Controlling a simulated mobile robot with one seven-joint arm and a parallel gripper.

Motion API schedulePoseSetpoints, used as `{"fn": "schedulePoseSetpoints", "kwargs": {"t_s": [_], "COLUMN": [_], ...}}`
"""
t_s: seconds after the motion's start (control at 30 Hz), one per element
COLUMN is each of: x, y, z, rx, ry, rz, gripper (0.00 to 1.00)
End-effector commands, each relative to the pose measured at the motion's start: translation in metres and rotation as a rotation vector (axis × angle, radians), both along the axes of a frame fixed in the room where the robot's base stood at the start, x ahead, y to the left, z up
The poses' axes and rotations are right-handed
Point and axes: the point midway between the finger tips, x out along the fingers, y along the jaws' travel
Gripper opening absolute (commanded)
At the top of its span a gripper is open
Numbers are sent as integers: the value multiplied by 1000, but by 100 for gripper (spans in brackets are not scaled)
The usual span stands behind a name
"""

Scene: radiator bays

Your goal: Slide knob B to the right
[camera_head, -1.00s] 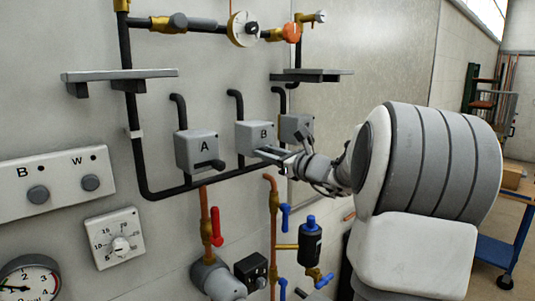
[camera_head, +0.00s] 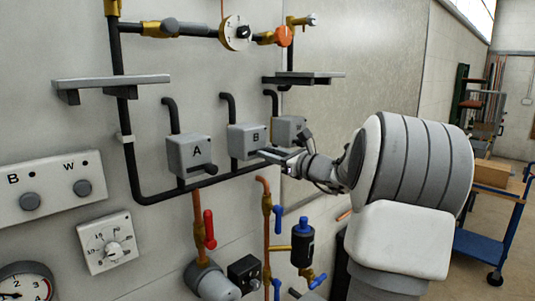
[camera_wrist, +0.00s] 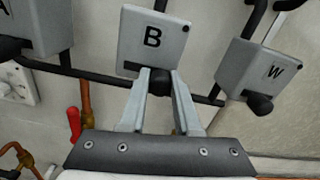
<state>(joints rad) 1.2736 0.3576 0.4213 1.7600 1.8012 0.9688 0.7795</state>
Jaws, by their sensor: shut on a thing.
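Box B (camera_head: 247,142) is a grey box marked B on the wall, between box A and box W; it also shows at the top of the wrist view (camera_wrist: 153,40). Knob B (camera_wrist: 158,84) is a dark knob at the lower edge of box B, in front of a dark slot that shows to its left. My gripper (camera_wrist: 160,82) is shut on knob B, one finger on each side. In the head view my gripper (camera_head: 272,155) reaches box B from the right, and the knob is hidden there.
Box A (camera_head: 190,153) with its dark knob is to the left. Box W (camera_wrist: 258,70) with its knob is close on the right. Black pipes run around the boxes. A red-handled valve (camera_head: 209,229) and a dark cylinder (camera_head: 303,241) are below. A shelf (camera_head: 303,78) is above.

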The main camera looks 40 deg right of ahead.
Motion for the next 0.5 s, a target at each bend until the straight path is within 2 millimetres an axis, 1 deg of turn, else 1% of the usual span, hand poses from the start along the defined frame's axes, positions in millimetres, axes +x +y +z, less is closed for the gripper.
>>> {"fn": "schedulePoseSetpoints", "kwargs": {"t_s": [0.03, 0.07, 0.2, 0.23, 0.5], "x": [-1, -1, -1, -1, -1], "y": [-4, -4, -4, -3, -2], "z": [2, 2, 1, 1, 1], "rx": [-2, -2, -2, -2, -2], "ry": [-2, -2, -2, -2, -1], "rz": [-11, -11, -10, -9, -6], "gripper": [0, 35, 60, 62, 62]}}
